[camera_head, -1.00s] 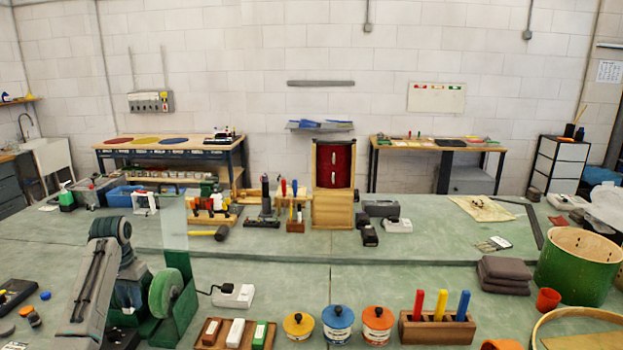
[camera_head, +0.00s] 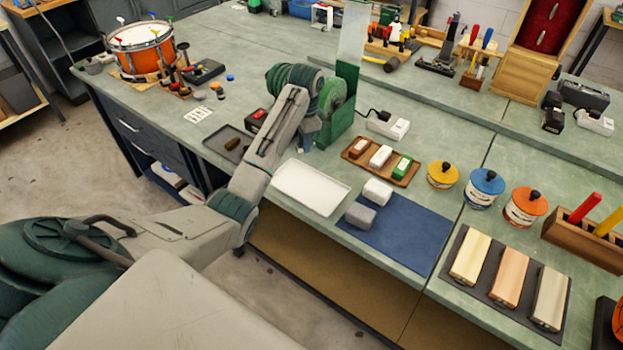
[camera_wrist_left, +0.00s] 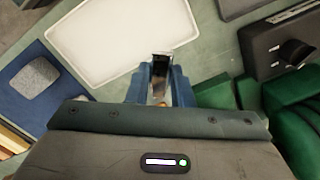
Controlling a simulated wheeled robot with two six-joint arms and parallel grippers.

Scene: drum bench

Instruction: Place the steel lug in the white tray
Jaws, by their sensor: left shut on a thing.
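The steel lug (camera_wrist_left: 161,66) is a small shiny metal piece held between the blue fingertips of my left gripper (camera_wrist_left: 160,80) in the left wrist view. In the head view my left gripper (camera_head: 309,138) points down beside the green grinder, mostly hidden by its own wrist, and the lug cannot be made out there. The white tray (camera_head: 310,188) lies flat and empty near the bench's front edge. It also shows in the left wrist view (camera_wrist_left: 105,38), just beyond and left of the fingertips. My right gripper is out of view.
The green bench grinder (camera_head: 340,105) stands close to my left gripper. A dark tray (camera_head: 222,136) and a black switch box (camera_head: 257,119) lie to the left.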

